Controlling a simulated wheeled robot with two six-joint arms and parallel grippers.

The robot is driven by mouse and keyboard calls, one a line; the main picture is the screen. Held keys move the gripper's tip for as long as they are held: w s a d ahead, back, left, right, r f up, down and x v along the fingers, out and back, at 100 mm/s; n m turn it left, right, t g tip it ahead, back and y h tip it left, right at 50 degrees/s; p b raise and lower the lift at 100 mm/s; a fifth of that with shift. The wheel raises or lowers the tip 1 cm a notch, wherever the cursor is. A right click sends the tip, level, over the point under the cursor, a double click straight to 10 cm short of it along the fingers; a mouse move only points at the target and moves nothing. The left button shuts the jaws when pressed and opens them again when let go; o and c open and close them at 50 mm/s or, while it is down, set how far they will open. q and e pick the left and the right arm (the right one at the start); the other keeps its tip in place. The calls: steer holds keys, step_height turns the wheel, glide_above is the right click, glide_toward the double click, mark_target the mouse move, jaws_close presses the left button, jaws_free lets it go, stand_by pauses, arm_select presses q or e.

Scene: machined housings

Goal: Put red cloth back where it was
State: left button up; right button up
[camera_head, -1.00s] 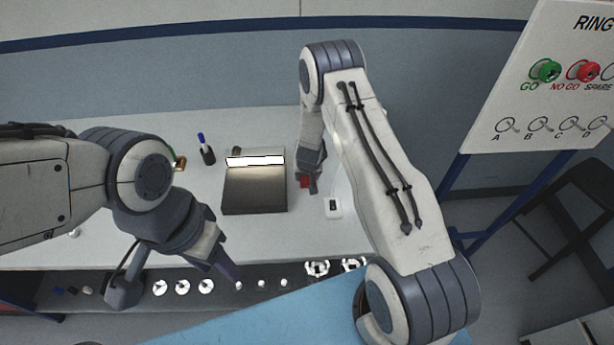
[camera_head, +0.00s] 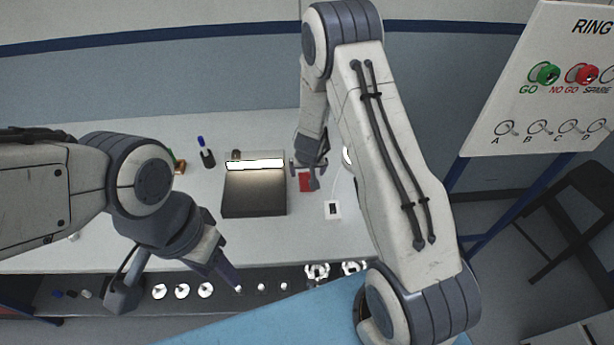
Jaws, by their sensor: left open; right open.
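The red cloth (camera_head: 306,182) lies on the white table, just right of the dark box with a lit bar (camera_head: 254,193). It is partly covered by my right gripper (camera_head: 308,170), which is open above or around its upper part. I cannot tell whether the fingers touch the cloth. My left gripper (camera_head: 228,275) is open and empty near the table's front edge, above the dark strip with small parts, well left of the cloth.
A pen holder (camera_head: 208,157) stands left of the box. White machined parts (camera_head: 182,291) line the dark strip in front. A ring board (camera_head: 545,100) stands at right.

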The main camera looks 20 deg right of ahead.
steer(key=s+a+r+n+g+y, duration=0.1)
steer(key=s+a+r+n+y, duration=0.15)
steer(key=s+a+r, duration=0.5)
steer(key=s+a+r+n+y, duration=0.1)
steer(key=s+a+r+n, duration=0.25)
steer(key=a+r, duration=0.65)
arm_select(q)
steer(key=shift+r+p, duration=0.35)
steer(key=shift+r, duration=0.2)
arm_select(e)
steer(key=s+r+n+g, duration=0.1)
steer(key=s+r, duration=0.3)
steer(key=s, duration=0.7)
steer(key=s+r+n+g+h, duration=0.1)
steer(key=s+r+n+g, duration=0.1)
steer(key=s, duration=0.9)
steer(key=shift+d+r+n, duration=0.3)
steer(key=shift+r+n, duration=0.5)
steer(key=shift+r, duration=0.15)
